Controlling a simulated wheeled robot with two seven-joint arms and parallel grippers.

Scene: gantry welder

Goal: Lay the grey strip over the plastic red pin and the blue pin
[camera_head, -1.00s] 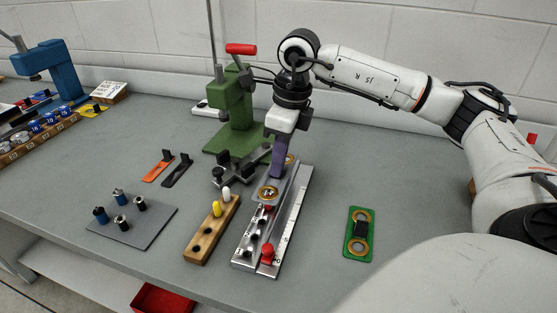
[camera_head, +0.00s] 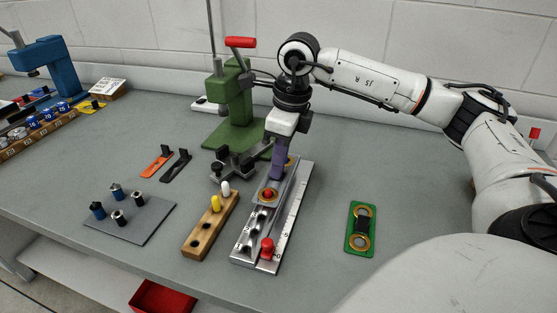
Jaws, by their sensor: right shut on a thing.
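The grey strip (camera_head: 273,184) lies along the metal rail fixture (camera_head: 246,258), with brass rings at its near and far ends. My right gripper (camera_head: 278,170), with purple fingers, is shut on the strip's middle from above. Red shows inside the near ring, which appears to be around or right over a red pin (camera_head: 268,193). I cannot tell how far down the strip sits. The far ring (camera_head: 291,160) is partly hidden by the gripper, and no blue pin shows there. Another red pin (camera_head: 267,246) stands at the rail's near end. My left gripper is not in view.
A wooden block (camera_head: 207,236) with yellow and white pegs stands left of the rail. A grey plate (camera_head: 145,226) holds blue and metal pegs. A green strip (camera_head: 350,241) lies at right. A green press (camera_head: 234,129) stands behind. Orange and black strips lie at back left.

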